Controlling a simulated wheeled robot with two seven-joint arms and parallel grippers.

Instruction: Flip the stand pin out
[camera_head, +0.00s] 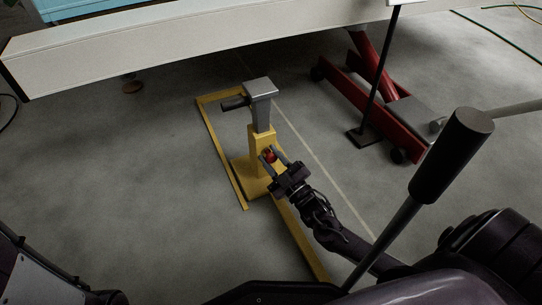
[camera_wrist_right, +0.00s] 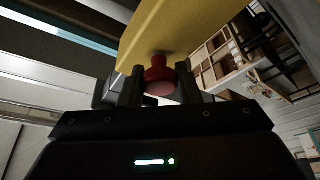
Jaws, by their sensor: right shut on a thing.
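The yellow stand (camera_head: 263,139) is upright on the floor in the head view, with a grey post and a flat grey top (camera_head: 260,88). The red stand pin (camera_head: 269,156) sticks out of the side of its yellow column. My right gripper (camera_head: 274,158) is at the pin and shut on it. In the right wrist view, the red pin (camera_wrist_right: 159,78) sits between the two dark fingers (camera_wrist_right: 160,86), against the yellow column (camera_wrist_right: 180,35). The fingers hide part of the pin's sides. My left gripper is not in view.
The white camper's lower edge (camera_head: 200,42) spans above the stand. The floor left of the stand is clear.

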